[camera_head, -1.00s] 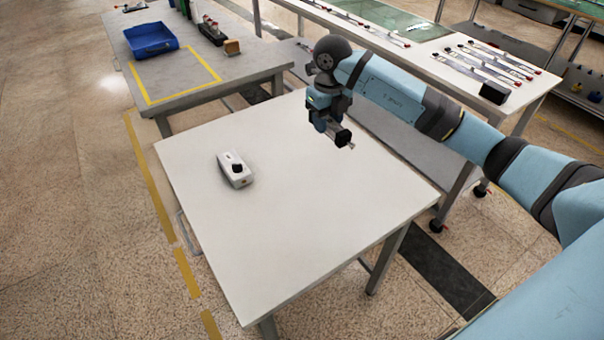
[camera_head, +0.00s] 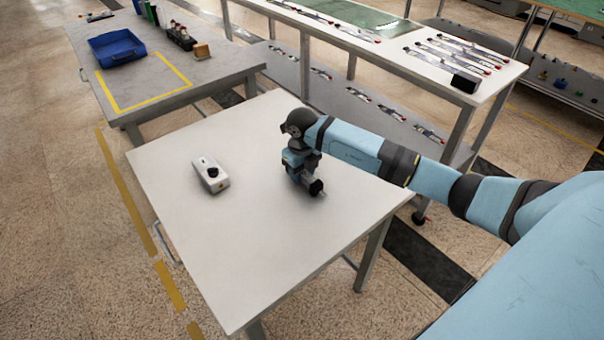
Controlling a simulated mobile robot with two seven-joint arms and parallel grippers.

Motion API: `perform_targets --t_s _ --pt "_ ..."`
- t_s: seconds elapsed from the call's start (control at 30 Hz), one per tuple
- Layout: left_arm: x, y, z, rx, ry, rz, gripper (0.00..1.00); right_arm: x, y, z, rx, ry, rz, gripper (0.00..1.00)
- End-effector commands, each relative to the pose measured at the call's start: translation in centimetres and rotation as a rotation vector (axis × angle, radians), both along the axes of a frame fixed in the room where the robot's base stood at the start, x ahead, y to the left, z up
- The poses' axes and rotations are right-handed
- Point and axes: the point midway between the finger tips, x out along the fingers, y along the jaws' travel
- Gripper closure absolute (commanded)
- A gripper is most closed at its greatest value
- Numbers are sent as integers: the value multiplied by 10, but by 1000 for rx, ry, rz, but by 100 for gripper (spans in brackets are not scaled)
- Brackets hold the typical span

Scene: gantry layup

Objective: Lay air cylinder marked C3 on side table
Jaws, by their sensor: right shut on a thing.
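The white-topped side table (camera_head: 230,250) fills the middle of the view. My right gripper (camera_head: 308,182) is over the right half of its top, pointing down, and is shut on the air cylinder (camera_head: 317,188). Only a short dark end of the cylinder with a small silvery tip shows; the gripper hides the rest, and no C3 mark is readable. It looks low over the table; I cannot tell whether it touches the top. My left gripper is not in view.
A white box with a black knob (camera_head: 210,175) stands on the table's left part. A grey table with a blue bin (camera_head: 117,47) is behind left. A long bench with several cylinders and a black block (camera_head: 466,83) is behind right. The table's front is clear.

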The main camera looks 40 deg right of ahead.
Motion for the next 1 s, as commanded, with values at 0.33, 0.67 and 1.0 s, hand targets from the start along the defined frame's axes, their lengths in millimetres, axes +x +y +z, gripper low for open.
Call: perform_targets --t_s 0.33,0.67,1.0 --pt "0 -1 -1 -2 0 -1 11 1 0 -5 -1 -3 0 97" --pt "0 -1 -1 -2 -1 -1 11 1 0 -6 0 -2 0 39" --pt "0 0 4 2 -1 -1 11 1 -1 21 -3 -5 1 39"
